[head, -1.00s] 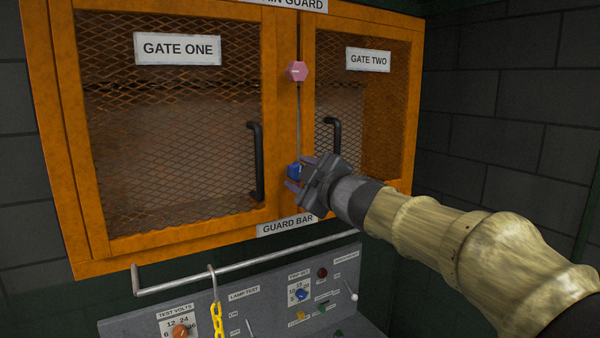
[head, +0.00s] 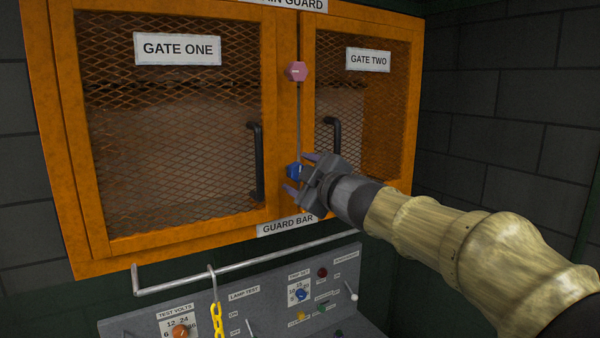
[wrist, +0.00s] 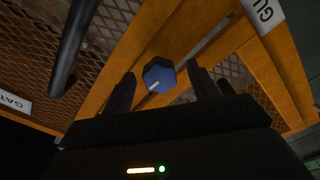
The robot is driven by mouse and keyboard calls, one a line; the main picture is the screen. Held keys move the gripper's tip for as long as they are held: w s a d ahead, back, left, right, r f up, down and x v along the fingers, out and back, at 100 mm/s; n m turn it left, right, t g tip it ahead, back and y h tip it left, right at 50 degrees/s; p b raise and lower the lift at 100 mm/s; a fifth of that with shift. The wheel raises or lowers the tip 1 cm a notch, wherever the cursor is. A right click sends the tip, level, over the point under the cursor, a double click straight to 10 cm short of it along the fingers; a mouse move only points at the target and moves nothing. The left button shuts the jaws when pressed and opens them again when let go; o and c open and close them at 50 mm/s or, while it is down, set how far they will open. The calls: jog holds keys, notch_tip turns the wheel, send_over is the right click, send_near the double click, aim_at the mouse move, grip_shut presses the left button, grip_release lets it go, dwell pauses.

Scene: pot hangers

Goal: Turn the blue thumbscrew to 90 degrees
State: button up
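The blue thumbscrew (head: 293,171) sits on the orange post between the two gates, low on the cabinet front. In the wrist view the blue thumbscrew (wrist: 158,76) is a faceted knob with a white mark near its edge. My gripper (head: 298,174) is at it, with one finger above and one below. In the wrist view my gripper (wrist: 160,88) has its fingers apart on both sides of the thumbscrew, with gaps visible. Whether the fingertips reach past its face is hard to tell.
A pink hexagonal knob (head: 297,71) is higher on the same post. Black gate handles (head: 256,162) stand out on both sides. Below are a guard bar (head: 250,262), a hanging yellow chain (head: 217,320) and a grey control panel (head: 262,307).

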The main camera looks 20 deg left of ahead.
aim_at(299, 172)
jog(key=shift+s+d, duration=0.1)
dwell(0.3)
jog(key=v, duration=0.3)
jog(key=shift+s, duration=0.1)
jog(key=shift+v, duration=0.8)
jog(key=b+v, duration=0.3)
jog(key=v, duration=1.4)
jog(key=shift+d, duration=0.2)
